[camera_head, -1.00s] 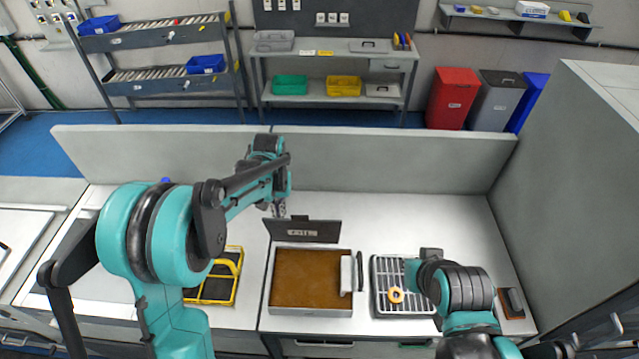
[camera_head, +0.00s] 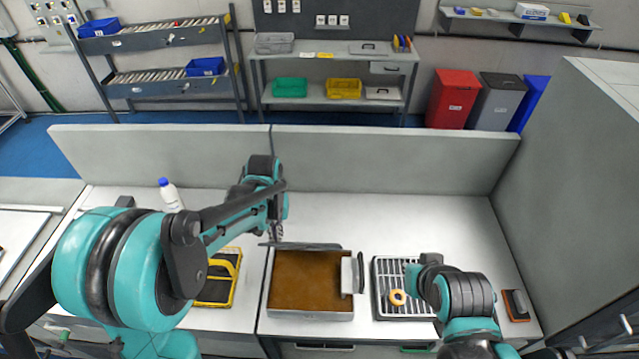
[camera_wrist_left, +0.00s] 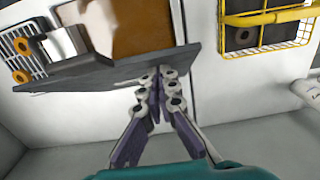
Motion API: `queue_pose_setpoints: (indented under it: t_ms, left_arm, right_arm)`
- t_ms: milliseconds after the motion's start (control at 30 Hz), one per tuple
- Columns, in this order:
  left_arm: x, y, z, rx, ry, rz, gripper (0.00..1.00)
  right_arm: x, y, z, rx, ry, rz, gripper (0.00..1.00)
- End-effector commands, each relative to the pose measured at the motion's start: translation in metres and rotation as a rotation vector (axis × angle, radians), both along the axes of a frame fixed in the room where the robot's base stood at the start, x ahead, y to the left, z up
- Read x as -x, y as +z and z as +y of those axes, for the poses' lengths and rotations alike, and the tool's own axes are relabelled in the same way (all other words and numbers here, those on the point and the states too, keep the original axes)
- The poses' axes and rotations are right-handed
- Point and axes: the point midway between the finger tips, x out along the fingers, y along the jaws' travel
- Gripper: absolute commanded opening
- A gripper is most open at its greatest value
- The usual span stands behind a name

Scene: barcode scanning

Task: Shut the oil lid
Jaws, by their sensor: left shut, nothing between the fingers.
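The oil box (camera_head: 311,315) is a light metal tray filled with brown oil (camera_head: 311,280). Its dark lid (camera_head: 305,246) stands along the back edge and shows nearly edge-on in the head view. My left gripper (camera_head: 276,236) is shut and empty behind the lid's left part. In the left wrist view, the closed fingertips (camera_wrist_left: 160,82) are at the back of the lid (camera_wrist_left: 105,72) and appear to touch it. The lid hides part of the box in that view.
A grey grid tray (camera_head: 385,308) with an orange ring (camera_head: 397,297) is right of the box. A pale block (camera_head: 346,275) with a dark end is at the box's right side. A yellow-framed basket (camera_head: 236,272) is left. A bottle (camera_head: 170,195) stands back left.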

Motion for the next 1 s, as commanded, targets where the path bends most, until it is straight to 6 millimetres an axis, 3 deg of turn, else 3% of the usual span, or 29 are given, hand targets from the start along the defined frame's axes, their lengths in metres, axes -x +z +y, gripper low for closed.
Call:
queue_pose_setpoints:
  t_ms: [333, 767, 1000]
  left_arm:
    - [0.004, -0.004, 0.000, 0.000, 0.000, 0.000, 0.00]
    - [0.037, -0.033, 0.000, 0.000, 0.000, 0.000, 0.00]
    - [0.041, -0.034, 0.000, 0.000, 0.000, 0.000, 0.00]
  right_arm:
    - [0.000, -0.004, 0.000, 0.000, 0.000, 0.000, 0.00]
    - [0.000, -0.028, 0.000, 0.000, 0.000, 0.000, 0.00]
    - [0.000, -0.029, 0.000, 0.000, 0.000, 0.000, 0.00]
